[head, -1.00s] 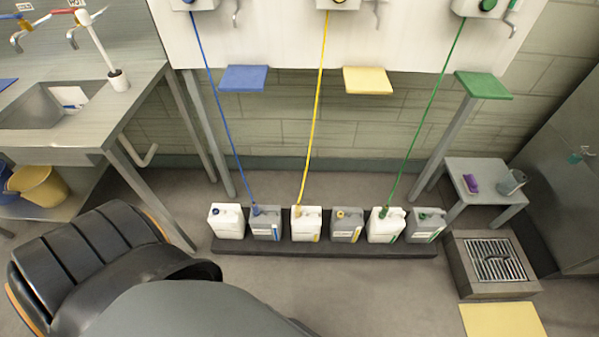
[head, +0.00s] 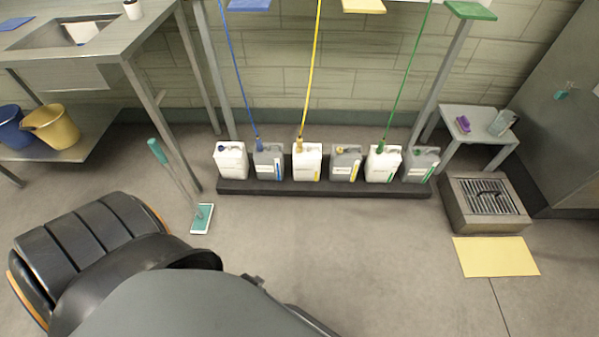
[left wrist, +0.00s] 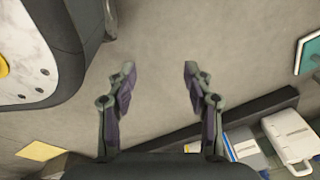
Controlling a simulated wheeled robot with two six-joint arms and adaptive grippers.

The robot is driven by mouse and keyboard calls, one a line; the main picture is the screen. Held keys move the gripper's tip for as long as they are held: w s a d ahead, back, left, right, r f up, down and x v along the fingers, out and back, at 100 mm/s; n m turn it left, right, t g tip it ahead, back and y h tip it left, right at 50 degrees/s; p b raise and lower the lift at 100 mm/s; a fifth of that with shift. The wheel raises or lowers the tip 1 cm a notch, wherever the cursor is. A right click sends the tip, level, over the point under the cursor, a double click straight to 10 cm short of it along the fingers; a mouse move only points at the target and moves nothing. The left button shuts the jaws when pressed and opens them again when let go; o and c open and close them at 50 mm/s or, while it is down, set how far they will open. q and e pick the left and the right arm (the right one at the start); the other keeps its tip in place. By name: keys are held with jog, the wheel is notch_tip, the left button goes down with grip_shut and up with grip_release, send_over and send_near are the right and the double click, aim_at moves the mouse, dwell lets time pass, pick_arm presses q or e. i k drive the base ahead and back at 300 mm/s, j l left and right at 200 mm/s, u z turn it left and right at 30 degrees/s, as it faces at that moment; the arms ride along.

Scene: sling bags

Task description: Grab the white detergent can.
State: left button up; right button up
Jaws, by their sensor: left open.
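Three white detergent cans stand upright in a row with grey cans on a low dark plinth (head: 325,189) in the head view. The leftmost white can (head: 231,161) has a blue cap and no hose. The middle white can (head: 307,163) has a yellow hose and the right white can (head: 383,165) a green hose. My left gripper (left wrist: 158,72) is open and empty over bare floor in the left wrist view. There a white can (left wrist: 290,137) and a grey can (left wrist: 243,147) with a blue label lie to its right, apart from it. My right gripper is not seen.
A mop (head: 201,217) with a teal head stands on the floor left of the plinth. A steel sink table (head: 95,71) is at the left, a floor drain box (head: 455,205) and yellow mat (head: 495,257) at the right. Floor before the plinth is clear.

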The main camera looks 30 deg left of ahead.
aim_at(231, 158)
jog(key=u, duration=1.75)
jog(key=i+l+u, duration=0.1)
jog(key=i, duration=0.3)
jog(key=i+l+u, duration=0.15)
jog(key=i, duration=0.2)
